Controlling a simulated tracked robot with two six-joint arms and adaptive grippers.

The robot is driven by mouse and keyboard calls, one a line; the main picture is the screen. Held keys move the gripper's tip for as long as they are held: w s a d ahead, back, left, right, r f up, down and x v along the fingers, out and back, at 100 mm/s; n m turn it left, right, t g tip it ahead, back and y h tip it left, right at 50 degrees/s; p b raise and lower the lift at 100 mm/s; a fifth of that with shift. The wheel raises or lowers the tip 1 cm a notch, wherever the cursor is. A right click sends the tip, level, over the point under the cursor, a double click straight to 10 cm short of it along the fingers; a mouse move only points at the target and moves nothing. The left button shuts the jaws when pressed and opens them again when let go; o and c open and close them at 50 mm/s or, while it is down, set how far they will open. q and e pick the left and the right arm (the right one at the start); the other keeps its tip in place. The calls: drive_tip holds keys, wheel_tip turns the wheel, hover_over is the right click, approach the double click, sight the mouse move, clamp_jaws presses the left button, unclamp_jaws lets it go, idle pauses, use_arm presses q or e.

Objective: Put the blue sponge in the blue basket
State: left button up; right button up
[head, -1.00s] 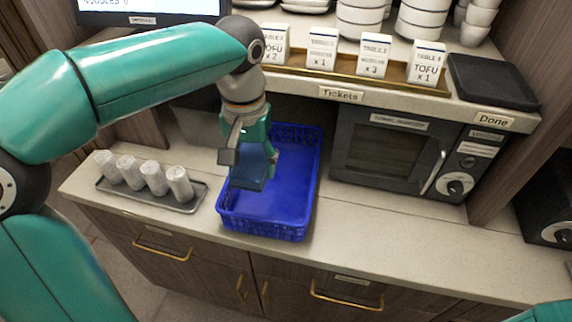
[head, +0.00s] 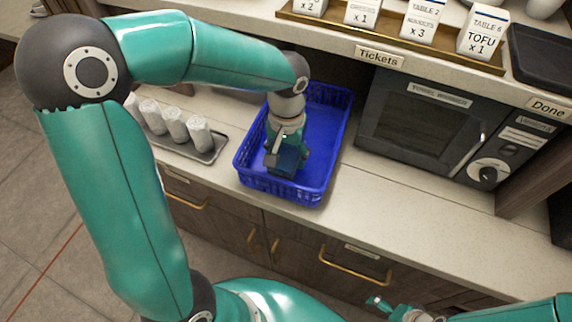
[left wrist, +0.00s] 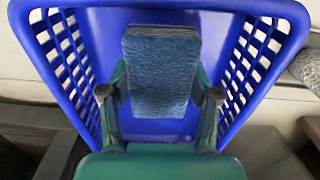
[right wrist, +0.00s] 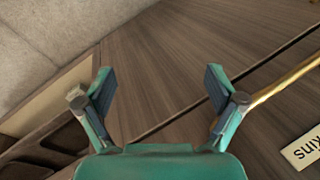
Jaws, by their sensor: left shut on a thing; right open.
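The blue basket (head: 318,130) stands on the counter near the middle of the head view. It fills much of the left wrist view (left wrist: 160,20). My left gripper (head: 284,160) points down into the basket and is shut on the blue sponge (left wrist: 162,70). The sponge (head: 287,158) is dark blue and held between the fingers, inside the basket's walls. I cannot tell whether it touches the basket floor. My right gripper (right wrist: 160,92) is open and empty, in front of the wooden drawer fronts. It shows at the bottom right of the head view (head: 382,306).
A tray (head: 208,155) with several white rolls (head: 175,124) stands left of the basket. A towel warmer (head: 420,115) is to the right. A shelf with ticket cards (head: 420,20) overhangs the counter behind. The counter (head: 400,195) right of the basket is clear.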

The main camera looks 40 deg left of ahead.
sight(287, 153)
use_arm(q)
drive_tip(key=shift+f, duration=2.6)
drive_tip(key=shift+f, duration=0.15)
drive_tip(key=o, duration=1.2)
wheel_tip(287, 153, up, 12)
drive_tip(key=shift+r, duration=0.15)
